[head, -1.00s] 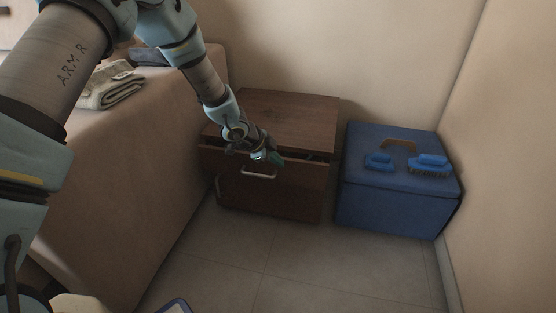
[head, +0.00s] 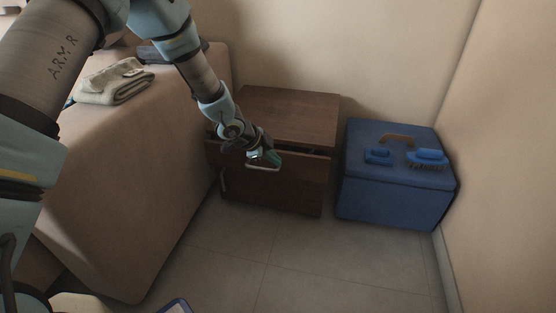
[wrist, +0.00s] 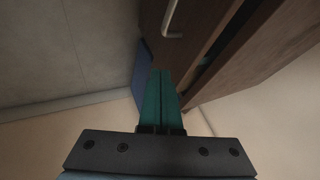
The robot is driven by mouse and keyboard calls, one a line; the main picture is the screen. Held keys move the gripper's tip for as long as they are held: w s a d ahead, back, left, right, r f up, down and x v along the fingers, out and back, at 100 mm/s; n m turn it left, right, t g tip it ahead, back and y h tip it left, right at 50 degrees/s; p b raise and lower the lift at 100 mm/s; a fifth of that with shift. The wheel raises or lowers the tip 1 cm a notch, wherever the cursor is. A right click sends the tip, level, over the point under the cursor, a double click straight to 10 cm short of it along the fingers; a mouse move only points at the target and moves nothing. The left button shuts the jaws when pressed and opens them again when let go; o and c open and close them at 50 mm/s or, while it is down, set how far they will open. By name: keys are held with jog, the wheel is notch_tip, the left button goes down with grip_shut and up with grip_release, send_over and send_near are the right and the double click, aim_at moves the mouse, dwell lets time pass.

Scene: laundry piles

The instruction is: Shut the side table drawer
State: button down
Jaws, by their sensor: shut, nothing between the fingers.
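The brown wooden side table (head: 292,108) stands against the back wall. Its top drawer (head: 308,169) is a little open, with a dark gap behind the front panel. A pale metal handle (head: 262,168) is on the drawer front; the handle also shows in the wrist view (wrist: 170,20). My gripper (head: 276,160) has its teal fingers pressed together and empty, at the drawer front close to the handle. In the wrist view the shut fingers (wrist: 161,75) lie across the drawer front near its upper edge. I cannot tell whether they touch it. My wrist hides part of the drawer's upper edge.
A blue box (head: 395,188) with blue brushes (head: 428,157) on its lid stands right of the side table. A large beige padded piece of furniture (head: 140,190) with folded cloths (head: 112,84) is on the left.

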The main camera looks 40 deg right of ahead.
jog(key=p+v, duration=0.2)
jog(key=v, duration=0.5)
jog(key=w+a+m+t+b, duration=0.1)
jog(key=w+a+t+b, duration=0.5)
jog(key=w+a+b, duration=0.9)
jog(key=b, duration=0.3)
send_near(214, 145)
jog(key=f, duration=0.1)
jog(key=w+d+f, duration=0.1)
jog(key=f, duration=0.1)
jog(key=w+d+f, duration=0.1)
jog(key=shift+d+f, duration=0.1)
jog(key=shift+f, duration=0.25)
jog(key=shift+w+d+r, duration=0.15)
jog(key=shift+w+d, duration=0.1)
jog(key=shift+d, duration=0.25)
jog(key=shift+d, duration=0.1)
